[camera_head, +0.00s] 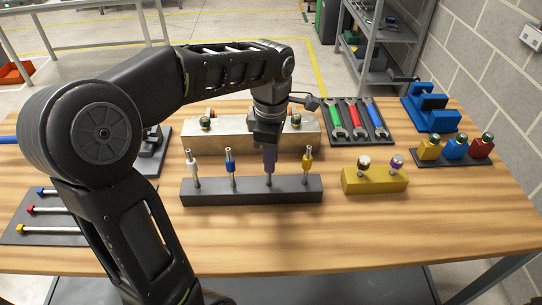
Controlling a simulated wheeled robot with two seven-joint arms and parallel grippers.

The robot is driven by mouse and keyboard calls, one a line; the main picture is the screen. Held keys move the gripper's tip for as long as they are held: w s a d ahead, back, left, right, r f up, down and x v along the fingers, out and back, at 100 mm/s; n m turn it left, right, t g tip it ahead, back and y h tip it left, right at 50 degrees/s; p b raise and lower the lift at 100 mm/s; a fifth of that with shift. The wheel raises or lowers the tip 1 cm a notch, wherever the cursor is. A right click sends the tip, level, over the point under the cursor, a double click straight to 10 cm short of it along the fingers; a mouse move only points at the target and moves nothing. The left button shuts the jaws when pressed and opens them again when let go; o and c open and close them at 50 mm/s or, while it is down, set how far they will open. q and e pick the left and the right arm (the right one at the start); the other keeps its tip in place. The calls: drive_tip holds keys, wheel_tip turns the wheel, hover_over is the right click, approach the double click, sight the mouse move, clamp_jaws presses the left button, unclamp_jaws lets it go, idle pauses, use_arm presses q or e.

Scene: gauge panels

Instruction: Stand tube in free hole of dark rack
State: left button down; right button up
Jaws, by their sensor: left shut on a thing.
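The dark rack (250,198) lies across the middle of the wooden table. A white-topped tube (191,166), a blue-topped tube (230,166) and a yellow-topped tube (307,163) stand upright in it. My left gripper (268,147) points down over the rack between the blue and yellow ones. The gripper hides the tube's upper end. My right gripper is not in view.
A pale metal block (225,140) stands just behind the rack. A yellow block with two knobs (375,181) is to the right. A tray of wrenches (355,122), a blue vice-like fixture (431,107) and coloured blocks (455,150) stand farther right.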

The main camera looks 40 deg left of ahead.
sight(271, 185)
use_arm(q)
drive_tip(key=shift+f+b, duration=1.2)
drive_tip(key=shift+f, duration=0.45)
drive_tip(key=c, duration=1.2)
unclamp_jaws()
drive_tip(key=shift+r, duration=0.1)
wheel_tip(271, 185, up, 5)
drive_tip(key=shift+r, duration=0.2)
drive_tip(key=shift+r+p, duration=0.4)
drive_tip(key=shift+r, duration=0.8)
